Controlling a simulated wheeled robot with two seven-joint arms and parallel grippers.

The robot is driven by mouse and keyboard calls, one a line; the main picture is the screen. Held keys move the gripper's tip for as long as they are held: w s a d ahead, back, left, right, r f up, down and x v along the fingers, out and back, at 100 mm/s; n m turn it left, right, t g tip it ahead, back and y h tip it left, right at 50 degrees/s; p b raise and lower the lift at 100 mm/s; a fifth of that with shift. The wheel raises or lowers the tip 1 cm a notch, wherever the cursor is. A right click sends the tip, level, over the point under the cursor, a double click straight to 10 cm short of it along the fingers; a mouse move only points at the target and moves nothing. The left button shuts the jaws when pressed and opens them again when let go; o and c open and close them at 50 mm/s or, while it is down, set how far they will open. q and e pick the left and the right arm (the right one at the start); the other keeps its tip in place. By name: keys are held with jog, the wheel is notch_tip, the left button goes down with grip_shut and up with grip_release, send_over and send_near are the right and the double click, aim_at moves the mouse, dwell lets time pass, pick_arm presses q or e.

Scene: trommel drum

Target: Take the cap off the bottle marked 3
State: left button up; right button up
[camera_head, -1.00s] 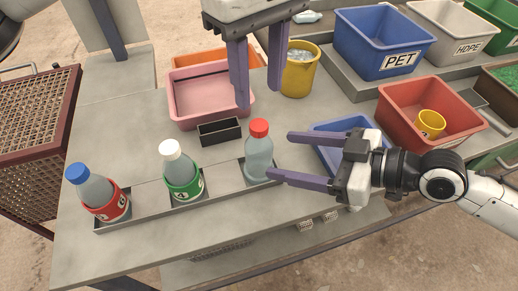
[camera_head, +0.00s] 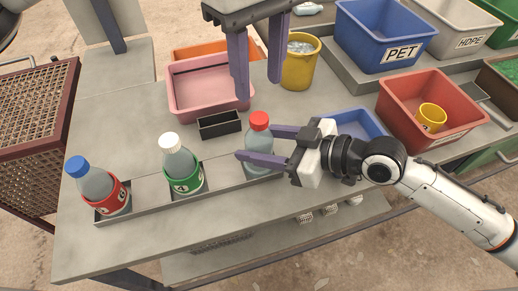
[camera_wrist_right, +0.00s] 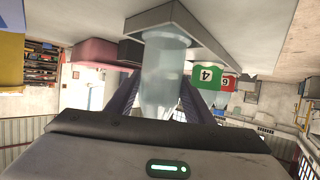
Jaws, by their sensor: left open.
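Three capped bottles stand in a row in a long grey tray (camera_head: 149,206). The bottle with a red cap (camera_head: 259,118) is clear and pale blue; no number shows on it. The white-capped bottle (camera_head: 178,160) has a green label marked 4. The blue-capped bottle (camera_head: 94,181) has a red label, marked 6 in the right wrist view (camera_wrist_right: 226,82). My right gripper (camera_head: 254,143) has its fingers on either side of the red-capped bottle's body, below the cap; I cannot tell whether they touch it. My left gripper (camera_head: 257,92) is open and empty, pointing down above and behind that bottle.
A small black box (camera_head: 219,125), a pink bin (camera_head: 184,105) and a yellow bucket (camera_head: 299,68) stand behind the row. A blue tray (camera_head: 362,122) and a red bin (camera_head: 399,97) stand to the right. The table's front strip is clear.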

aim_at(259, 117)
grip_shut()
pick_arm(q)
jog(key=m, duration=0.4)
jog(key=shift+m, duration=0.4)
jog(key=m, duration=0.8)
jog(key=shift+m, duration=0.3)
jog(key=m, duration=0.4)
jog(key=shift+m, duration=0.4)
jog(key=shift+f, duration=4.05)
